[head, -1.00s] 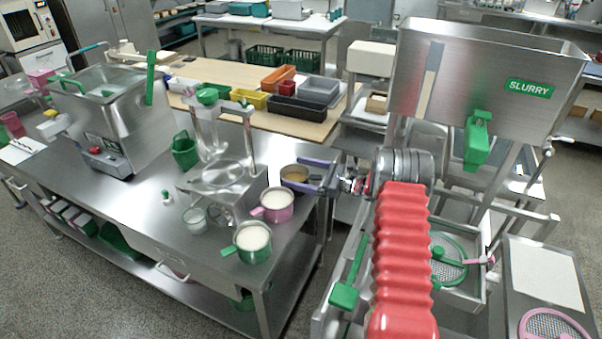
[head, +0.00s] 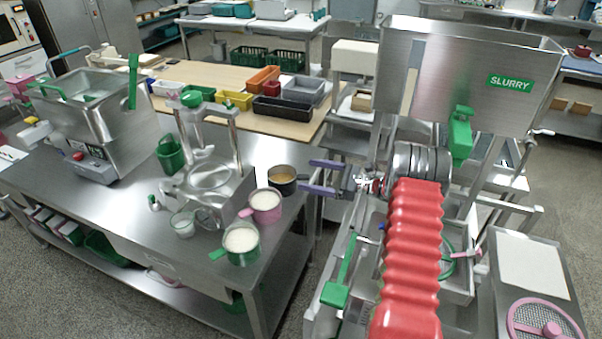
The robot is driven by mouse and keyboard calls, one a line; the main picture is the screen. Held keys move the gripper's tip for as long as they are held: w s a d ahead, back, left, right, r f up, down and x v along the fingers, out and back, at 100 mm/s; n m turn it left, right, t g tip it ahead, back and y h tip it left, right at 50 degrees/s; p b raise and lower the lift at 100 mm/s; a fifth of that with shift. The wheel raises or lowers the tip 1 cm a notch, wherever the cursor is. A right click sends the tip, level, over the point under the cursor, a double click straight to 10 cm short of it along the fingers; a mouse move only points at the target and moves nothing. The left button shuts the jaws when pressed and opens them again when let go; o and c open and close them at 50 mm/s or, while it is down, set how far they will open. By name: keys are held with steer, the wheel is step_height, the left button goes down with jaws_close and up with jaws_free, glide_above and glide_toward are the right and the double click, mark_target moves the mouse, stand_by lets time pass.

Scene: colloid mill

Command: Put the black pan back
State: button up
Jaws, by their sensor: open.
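The black pan (head: 283,180), dark-walled with yellowish-brown contents, stands upright at the right end of the steel table (head: 120,205). It is just behind and right of a pink pan (head: 264,204) filled with white. My gripper (head: 306,175) has two purple fingers, spread apart, at the table's right edge. The fingers point left toward the black pan, with the tips close to its right side. Nothing shows between them. I cannot tell whether a tip touches the pan.
A green pan (head: 240,242) with white contents and a glass beaker (head: 184,222) stand near the front edge. A steel stand (head: 210,175) is left of the pans. The slurry hopper (head: 470,75) rises at right. A wooden table (head: 290,128) with coloured bins lies behind.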

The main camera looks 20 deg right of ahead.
steer(key=v, duration=0.2)
steer(key=shift+s+d, duration=0.2)
steer(key=shift+d, duration=0.1)
steer(key=shift+a, duration=0.1)
stand_by(0.3)
steer(key=s+a+r+n+g+h, duration=0.2)
steer(key=s+a+r+n+g, duration=0.4)
steer(key=a, duration=0.5)
steer(key=s+a+r+n+g+h, duration=0.25)
steer(key=s+a+r+n, duration=0.4)
steer(key=a+r, duration=0.35)
steer(key=s+a+r+n+t+h, duration=0.1)
steer(key=s+r+n+h, duration=0.1)
steer(key=s+n+h, duration=0.2)
steer(key=s+a+r+n+t+h, duration=0.1)
steer(key=s+n+h, duration=0.4)
steer(key=s, duration=1.5)
steer(key=shift+s+a+r+n, duration=0.2)
steer(key=shift+a+r+n, duration=0.15)
steer(key=shift+n, duration=2)
